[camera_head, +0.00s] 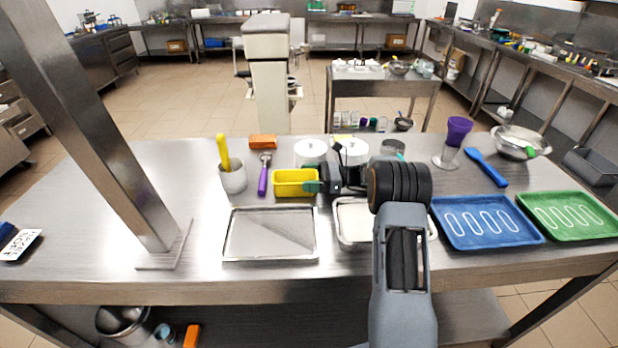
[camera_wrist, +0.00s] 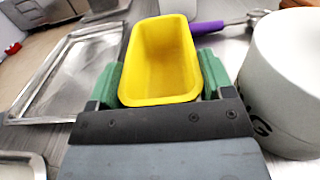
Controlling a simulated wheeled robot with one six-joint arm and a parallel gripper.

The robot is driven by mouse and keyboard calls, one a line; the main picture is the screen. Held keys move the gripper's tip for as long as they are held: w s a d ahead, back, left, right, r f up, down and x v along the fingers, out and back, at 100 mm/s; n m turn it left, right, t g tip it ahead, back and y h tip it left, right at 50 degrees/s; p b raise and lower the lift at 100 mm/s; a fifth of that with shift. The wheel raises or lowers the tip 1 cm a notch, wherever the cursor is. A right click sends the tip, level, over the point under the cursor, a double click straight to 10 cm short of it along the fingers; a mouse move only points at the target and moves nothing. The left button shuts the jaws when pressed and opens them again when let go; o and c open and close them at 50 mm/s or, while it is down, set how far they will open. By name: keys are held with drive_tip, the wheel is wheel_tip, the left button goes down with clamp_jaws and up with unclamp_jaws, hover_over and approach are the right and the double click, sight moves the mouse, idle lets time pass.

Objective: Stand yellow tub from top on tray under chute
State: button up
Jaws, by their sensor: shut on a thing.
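The yellow tub (camera_head: 294,183) is empty and upright with its open top up, at the middle of the near steel table. My gripper (camera_head: 313,187) is shut on it; in the wrist view the green fingers (camera_wrist: 160,83) press its two sides around the yellow tub (camera_wrist: 160,60). I cannot tell whether its base touches the table. A cream machine (camera_head: 268,70) stands on the floor beyond the table, with a small shelf or tray (camera_head: 290,91) low on its side.
Two metal trays, left (camera_head: 270,251) and partly hidden middle (camera_head: 350,238), lie in front. Blue (camera_head: 485,237) and green (camera_head: 585,230) trays lie right. A steel post (camera_head: 110,130) rises left.

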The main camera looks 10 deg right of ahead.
drive_tip(key=o, duration=0.5)
drive_tip(key=shift+f, duration=0.15)
drive_tip(key=shift+c, duration=0.2)
drive_tip(key=o, duration=0.5)
